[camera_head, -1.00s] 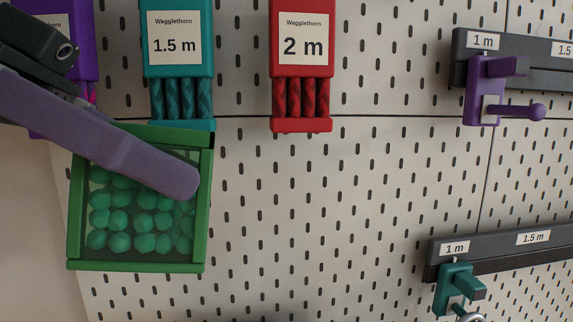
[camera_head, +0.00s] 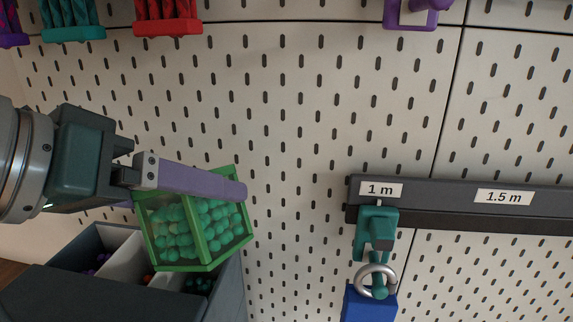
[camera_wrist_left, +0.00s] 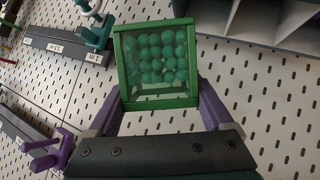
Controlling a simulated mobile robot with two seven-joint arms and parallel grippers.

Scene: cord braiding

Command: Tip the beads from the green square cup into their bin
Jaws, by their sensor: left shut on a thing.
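The green square cup (camera_head: 199,262) has clear sides and a green frame, and it holds many green beads (camera_head: 172,228). My left gripper (camera_head: 238,190) is shut on the cup, with a purple finger along its upper part. In the left wrist view the cup (camera_wrist_left: 128,72) sits between the two purple fingers of the gripper (camera_wrist_left: 160,100). The cup looks somewhat tilted in the head view, with the beads still inside. A dark grey divided bin box (camera_head: 100,292) stands below and left of the cup. Purple, red and green beads (camera_head: 198,285) show in its compartments. My right gripper is out of view.
A white pegboard (camera_head: 300,110) fills the background. A dark rail (camera_head: 440,220) labelled 1 m and 1.5 m carries a teal clamp (camera_head: 377,228) with a ring and a blue block (camera_head: 368,305). Teal (camera_head: 73,34) and red (camera_head: 168,28) cord holders hang at upper left.

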